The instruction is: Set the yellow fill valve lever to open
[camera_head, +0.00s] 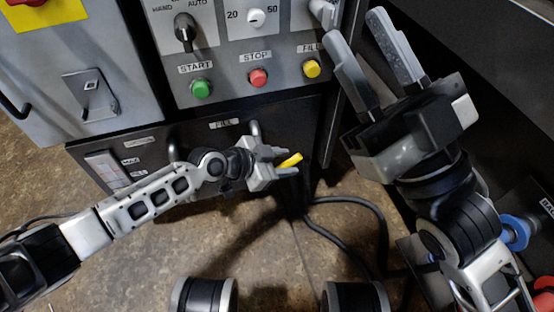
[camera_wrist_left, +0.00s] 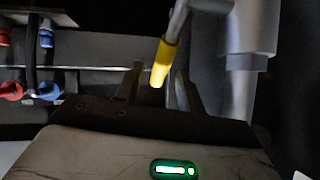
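The yellow fill valve lever (camera_head: 291,160) sticks out at the lower right of the panel marked FILL. It also shows in the left wrist view (camera_wrist_left: 163,65), hanging from a grey metal arm. My left gripper (camera_head: 283,161) is at the lever, with its fingers apart. In the left wrist view the lever's yellow end lies between the two dark fingers of the left gripper (camera_wrist_left: 160,86), with no clear grip on it. My right gripper (camera_head: 352,14) is open and empty, raised in front of the right side of the control panel.
The control panel has a green START button (camera_head: 201,89), a red STOP button (camera_head: 258,77) and a yellow FILL button (camera_head: 312,69). Black cables (camera_head: 370,205) run over the floor below the lever. A blue coupling (camera_head: 516,232) is at the right.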

